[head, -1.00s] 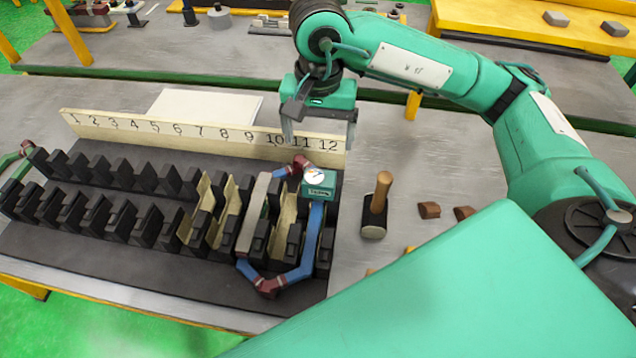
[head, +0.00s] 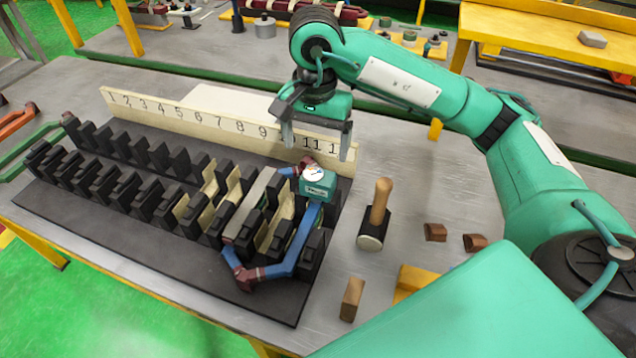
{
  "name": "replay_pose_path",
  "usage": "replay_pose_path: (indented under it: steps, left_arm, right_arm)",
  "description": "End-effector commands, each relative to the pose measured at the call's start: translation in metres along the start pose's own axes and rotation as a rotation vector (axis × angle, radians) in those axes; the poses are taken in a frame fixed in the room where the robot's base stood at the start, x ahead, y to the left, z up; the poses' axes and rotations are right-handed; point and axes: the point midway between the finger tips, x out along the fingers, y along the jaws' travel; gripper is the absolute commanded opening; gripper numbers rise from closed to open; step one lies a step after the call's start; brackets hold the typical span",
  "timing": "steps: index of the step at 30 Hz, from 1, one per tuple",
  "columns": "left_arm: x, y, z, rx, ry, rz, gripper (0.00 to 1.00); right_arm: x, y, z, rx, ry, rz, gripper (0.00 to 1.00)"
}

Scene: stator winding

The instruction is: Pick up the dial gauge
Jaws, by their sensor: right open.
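The dial gauge (head: 318,182) is a small teal box with a round white dial on top. It sits at the right end of the black slotted stator fixture (head: 110,219), by the blue and maroon coil (head: 281,266). My right gripper (head: 315,147) hangs just above and behind the gauge in the picture, fingers pointing down, open and empty. Its fingers overlap the numbered board and do not appear to touch the gauge. My left gripper is not in view.
The numbered board (head: 190,118) stands along the fixture's back edge. Brown blocks (head: 435,232) and a yellow block (head: 415,281) lie nearby on the grey table. Another coil (head: 40,146) shows at far left.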

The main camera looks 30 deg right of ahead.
Motion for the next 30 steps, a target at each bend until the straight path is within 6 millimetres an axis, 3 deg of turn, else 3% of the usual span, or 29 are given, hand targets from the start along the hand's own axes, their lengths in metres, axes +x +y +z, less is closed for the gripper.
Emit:
replay_pose_path:
  steps: [9,14,24,30]
  left_arm:
    - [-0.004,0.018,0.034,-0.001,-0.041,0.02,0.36]
    - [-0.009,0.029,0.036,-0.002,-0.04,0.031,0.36]
    - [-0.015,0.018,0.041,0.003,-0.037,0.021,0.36]
    - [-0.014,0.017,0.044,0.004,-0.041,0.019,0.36]
  right_arm:
    - [0.033,0.0,0.001,-0.001,0.0,0.0,0.85]
    - [0.041,0.003,0.002,-0.002,-0.002,0.003,0.85]
    - [0.081,0.007,0.004,-0.001,-0.001,0.001,0.85]
    - [0.087,0.006,0.004,-0.002,0.0,0.0,0.85]
